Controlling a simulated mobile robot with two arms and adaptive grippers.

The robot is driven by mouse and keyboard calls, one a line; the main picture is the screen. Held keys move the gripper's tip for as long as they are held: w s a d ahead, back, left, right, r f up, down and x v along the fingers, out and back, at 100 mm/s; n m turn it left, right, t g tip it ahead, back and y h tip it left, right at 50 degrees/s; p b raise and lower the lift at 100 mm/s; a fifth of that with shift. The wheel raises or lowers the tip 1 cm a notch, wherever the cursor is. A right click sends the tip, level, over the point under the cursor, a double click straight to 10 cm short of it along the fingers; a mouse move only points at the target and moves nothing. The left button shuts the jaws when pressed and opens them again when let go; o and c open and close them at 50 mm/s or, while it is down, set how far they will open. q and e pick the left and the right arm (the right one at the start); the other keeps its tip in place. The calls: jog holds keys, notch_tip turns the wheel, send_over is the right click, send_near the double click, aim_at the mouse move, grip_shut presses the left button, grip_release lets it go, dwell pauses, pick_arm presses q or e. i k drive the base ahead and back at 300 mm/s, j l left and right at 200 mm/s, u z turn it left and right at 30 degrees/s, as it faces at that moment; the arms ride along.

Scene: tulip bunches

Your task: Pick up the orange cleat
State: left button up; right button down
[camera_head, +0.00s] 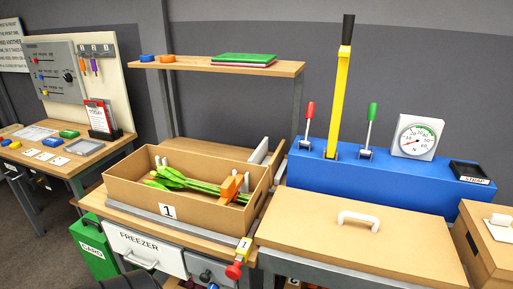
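An orange block-like piece (229,189), which looks like the orange cleat, is in the right part of an open cardboard box (135,197) marked 1. It sits tilted against or over long green stems (188,182), and a small white piece is beside it. Its lower part is hard to make out among the stems. Neither of my grippers shows in the head view.
A blue console (310,176) with a tall yellow lever (341,90) stands right of the box. A closed cardboard lid with a white handle (360,219) is in front of it. A shelf (220,66) overhangs behind the box. A red knob (234,271) projects at the front.

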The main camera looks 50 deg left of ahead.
aim_at(229, 188)
jog(key=u, duration=1.8)
jog(key=z, duration=0.45)
jog(key=i+j+z, duration=0.1)
jog(key=j+z, duration=0.3)
jog(key=i+j+z, duration=0.1)
jog(key=j+z, duration=0.55)
jog(key=z, duration=0.15)
